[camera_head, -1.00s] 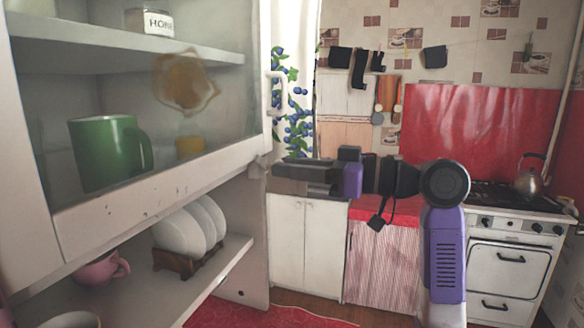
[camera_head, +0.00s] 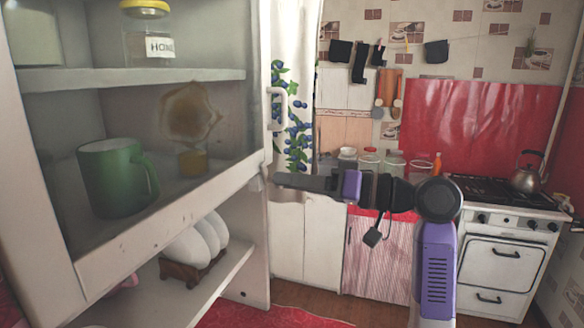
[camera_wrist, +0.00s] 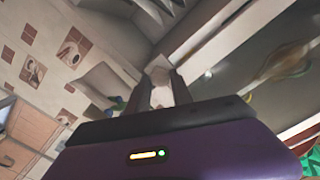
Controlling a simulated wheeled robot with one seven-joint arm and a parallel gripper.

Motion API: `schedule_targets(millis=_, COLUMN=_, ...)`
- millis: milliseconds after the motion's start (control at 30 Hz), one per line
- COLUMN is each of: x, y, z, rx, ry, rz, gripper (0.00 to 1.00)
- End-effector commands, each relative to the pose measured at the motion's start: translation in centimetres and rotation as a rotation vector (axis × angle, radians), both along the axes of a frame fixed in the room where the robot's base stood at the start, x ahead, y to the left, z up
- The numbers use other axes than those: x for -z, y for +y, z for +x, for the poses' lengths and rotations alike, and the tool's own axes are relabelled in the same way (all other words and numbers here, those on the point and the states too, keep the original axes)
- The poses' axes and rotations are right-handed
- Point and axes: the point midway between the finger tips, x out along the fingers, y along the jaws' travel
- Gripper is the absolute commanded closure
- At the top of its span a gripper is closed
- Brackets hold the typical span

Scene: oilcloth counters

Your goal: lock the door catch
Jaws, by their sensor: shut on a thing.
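The door catch (camera_wrist: 158,77) is a small pale piece between my fingertips in the wrist view. In the head view it sits by the lower right corner of the glass cabinet door (camera_head: 190,220), mostly hidden by my gripper (camera_head: 279,181). My gripper comes from the right, its dark fingers closed on the catch; they also show in the wrist view (camera_wrist: 160,92). The door has a white frame and a white handle (camera_head: 277,108) above the catch, and looks shut. The catch's exact turn is hard to make out.
Behind the glass stand a green mug (camera_head: 115,178) and a honey jar (camera_head: 148,35). White plates (camera_head: 200,242) stand in a rack on the open shelf below. A stove with a kettle (camera_head: 527,172) is at the right. Room is free right of the cabinet.

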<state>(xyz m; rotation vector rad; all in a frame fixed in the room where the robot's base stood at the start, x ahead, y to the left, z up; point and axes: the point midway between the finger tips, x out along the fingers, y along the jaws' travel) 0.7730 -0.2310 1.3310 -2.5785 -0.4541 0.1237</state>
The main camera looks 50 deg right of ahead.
Motion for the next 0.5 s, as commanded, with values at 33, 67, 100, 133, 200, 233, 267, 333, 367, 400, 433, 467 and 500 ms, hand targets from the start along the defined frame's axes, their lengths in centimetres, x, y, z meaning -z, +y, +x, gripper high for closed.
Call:
schedule_targets(millis=33, x=-0.53, y=-0.02, z=0.02, rx=0.000, ry=0.016, rz=0.043, gripper=1.00)
schedule_targets(millis=67, x=-0.51, y=-0.04, z=0.01, rx=0.000, ry=0.025, rz=0.068, gripper=1.00)
schedule_targets(millis=100, x=-0.50, y=-0.02, z=0.03, rx=0.000, ry=0.037, rz=0.101, gripper=1.00)
schedule_targets(millis=133, x=-0.50, y=-0.01, z=0.05, rx=0.000, ry=0.045, rz=0.123, gripper=1.00)
schedule_targets(millis=200, x=-0.44, y=-0.07, z=0.02, rx=0.000, ry=0.064, rz=0.176, gripper=1.00)
schedule_targets(millis=233, x=-0.43, y=-0.09, z=0.01, rx=0.001, ry=0.071, rz=0.196, gripper=1.00)
schedule_targets(millis=267, x=-0.43, y=-0.09, z=0.02, rx=0.001, ry=0.077, rz=0.216, gripper=1.00)
schedule_targets(millis=333, x=-0.36, y=-0.07, z=0.03, rx=0.000, ry=0.094, rz=0.258, gripper=1.00)
schedule_targets(millis=367, x=-0.34, y=-0.08, z=0.03, rx=0.001, ry=0.099, rz=0.275, gripper=1.00)
schedule_targets(millis=400, x=-0.32, y=-0.11, z=0.02, rx=0.001, ry=0.106, rz=0.294, gripper=1.00)
schedule_targets(millis=433, x=-0.32, y=-0.13, z=0.02, rx=0.001, ry=0.110, rz=0.309, gripper=1.00)
schedule_targets(millis=467, x=-0.30, y=-0.13, z=0.01, rx=0.001, ry=0.115, rz=0.321, gripper=1.00)
schedule_targets(millis=500, x=-0.26, y=-0.13, z=0.01, rx=0.001, ry=0.120, rz=0.336, gripper=1.00)
